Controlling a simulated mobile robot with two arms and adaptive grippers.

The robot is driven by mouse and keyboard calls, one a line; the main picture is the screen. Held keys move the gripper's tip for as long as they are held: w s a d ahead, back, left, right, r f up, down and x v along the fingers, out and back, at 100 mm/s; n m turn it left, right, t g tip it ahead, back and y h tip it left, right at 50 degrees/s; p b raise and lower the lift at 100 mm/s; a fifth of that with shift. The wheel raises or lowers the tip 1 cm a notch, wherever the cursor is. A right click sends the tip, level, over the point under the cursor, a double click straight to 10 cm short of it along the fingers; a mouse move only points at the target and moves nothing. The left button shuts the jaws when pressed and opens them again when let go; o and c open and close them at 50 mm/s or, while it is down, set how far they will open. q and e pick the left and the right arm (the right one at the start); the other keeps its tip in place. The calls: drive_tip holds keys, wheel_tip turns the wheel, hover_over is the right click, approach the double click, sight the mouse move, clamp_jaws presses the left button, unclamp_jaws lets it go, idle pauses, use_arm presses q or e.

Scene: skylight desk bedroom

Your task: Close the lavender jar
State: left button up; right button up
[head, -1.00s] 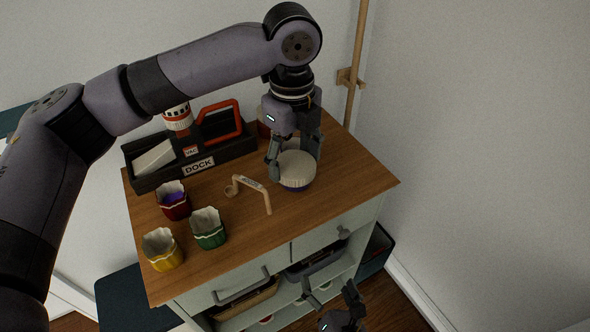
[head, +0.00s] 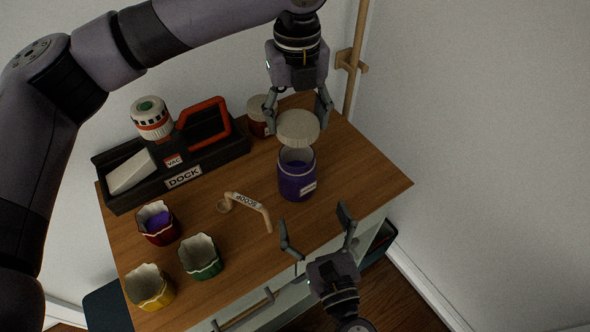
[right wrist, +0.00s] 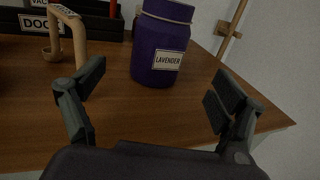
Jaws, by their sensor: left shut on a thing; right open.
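The lavender jar (head: 297,184) is purple glass with a pale neck ring and a purple fill, standing upright and open on the desk. Its LAVENDER label (right wrist: 168,60) faces my right wrist camera. My left gripper (head: 298,121) is shut on the round cream lid (head: 298,128), holding it apart from the jar, just above and beyond its mouth in the head view. My right gripper (head: 314,224) is open and empty in front of the jar, its fingers spread to either side in the right wrist view (right wrist: 155,90). The jar's top is cut off there.
Red (head: 158,224), green (head: 200,258) and yellow (head: 149,288) cups stand further left. A dark dock tray (head: 113,193) is at the back, and another lidded jar (head: 258,115) stands behind the lid.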

sight(292, 160)
use_arm(q)
drive_tip(key=shift+s, duration=0.1)
use_arm(e)
drive_tip(key=shift+s, duration=0.1)
use_arm(q)
drive_tip(key=shift+w, duration=0.2)
use_arm(e)
drive_tip(key=x, duration=1.2)
drive_tip(key=shift+f, duration=0.1)
drive_tip(key=c, duration=1.8)
use_arm(q)
drive_tip(key=shift+a+f, duration=0.1)
drive_tip(key=shift+f, duration=2.45)
